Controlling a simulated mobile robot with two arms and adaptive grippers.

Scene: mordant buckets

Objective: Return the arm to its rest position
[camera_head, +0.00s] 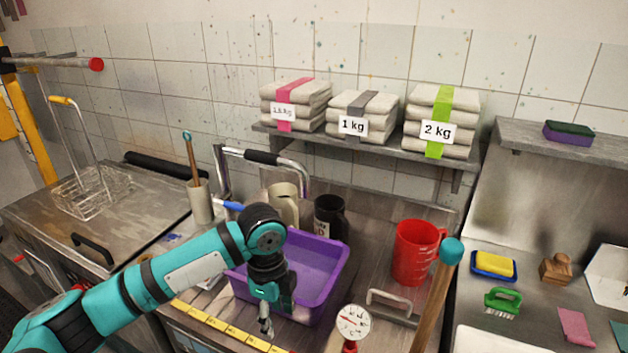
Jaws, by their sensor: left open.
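My left arm comes in from the left, teal and black. My left gripper (266,322) points down at the front edge of a purple tub (333,285), in front of its near wall in the picture. It is open, and I see nothing held in it. The arm and gripper hide the left part of the tub. My right gripper is not in view.
A red jug (414,252) stands right of the tub, near a stick with a teal knob (451,251). A dial gauge (353,322) is at the front. Mugs (330,218) stand behind. Folded bundles (442,122) lie on the shelf (376,152). A wire basket (92,190) sits left.

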